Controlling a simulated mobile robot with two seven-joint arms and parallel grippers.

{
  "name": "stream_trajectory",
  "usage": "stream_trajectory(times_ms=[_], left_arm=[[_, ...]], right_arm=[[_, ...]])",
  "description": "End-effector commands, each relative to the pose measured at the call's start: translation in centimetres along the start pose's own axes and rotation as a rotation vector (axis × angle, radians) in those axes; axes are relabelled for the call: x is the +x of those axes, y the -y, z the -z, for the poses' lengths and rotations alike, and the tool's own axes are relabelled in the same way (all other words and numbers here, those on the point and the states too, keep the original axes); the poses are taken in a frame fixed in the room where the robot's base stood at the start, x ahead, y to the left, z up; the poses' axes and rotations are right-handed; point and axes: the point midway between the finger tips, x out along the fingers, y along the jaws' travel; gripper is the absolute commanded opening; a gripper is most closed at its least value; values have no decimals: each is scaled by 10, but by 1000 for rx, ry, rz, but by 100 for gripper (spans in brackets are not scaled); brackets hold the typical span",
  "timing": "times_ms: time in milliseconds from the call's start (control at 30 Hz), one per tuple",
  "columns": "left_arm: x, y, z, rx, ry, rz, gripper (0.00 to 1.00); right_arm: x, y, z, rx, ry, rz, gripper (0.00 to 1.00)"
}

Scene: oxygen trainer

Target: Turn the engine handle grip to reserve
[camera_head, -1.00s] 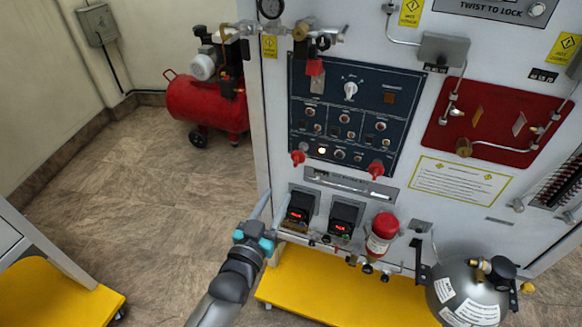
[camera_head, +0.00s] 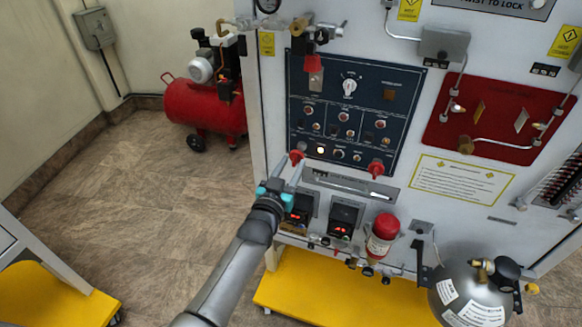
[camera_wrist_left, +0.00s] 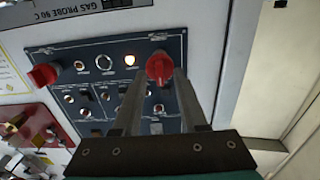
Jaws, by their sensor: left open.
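Two red handle grips stick out along the lower edge of the dark blue control panel (camera_head: 352,118). The left red grip (camera_head: 297,157) is just beyond my left gripper (camera_head: 289,168), which is open with its fingers pointing up at it. In the left wrist view, turned upside down, this red grip (camera_wrist_left: 158,68) shows between the fingertips of my left gripper (camera_wrist_left: 157,80); I cannot tell whether they touch it. The other red grip (camera_head: 376,168) is apart to the right and also shows in the wrist view (camera_wrist_left: 43,76). Any label naming engine or reserve is unreadable. My right gripper is not in view.
A grey tank (camera_head: 472,292) stands lower right. A red compressor (camera_head: 205,108) is behind left.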

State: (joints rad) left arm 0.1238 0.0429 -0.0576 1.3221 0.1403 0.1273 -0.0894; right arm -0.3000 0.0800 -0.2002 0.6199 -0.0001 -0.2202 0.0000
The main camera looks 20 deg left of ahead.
Motion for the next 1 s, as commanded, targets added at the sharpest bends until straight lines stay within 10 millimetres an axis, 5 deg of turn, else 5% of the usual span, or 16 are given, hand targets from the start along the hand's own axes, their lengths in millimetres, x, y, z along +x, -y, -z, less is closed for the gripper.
stream_trajectory(times_ms=[200,567,1000], left_arm=[[0,0,0,0,0,0,40],[0,0,0,0,0,0,0],[0,0,0,0,0,0,0]], right_arm=[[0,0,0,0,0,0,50],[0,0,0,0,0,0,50],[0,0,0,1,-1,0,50]])
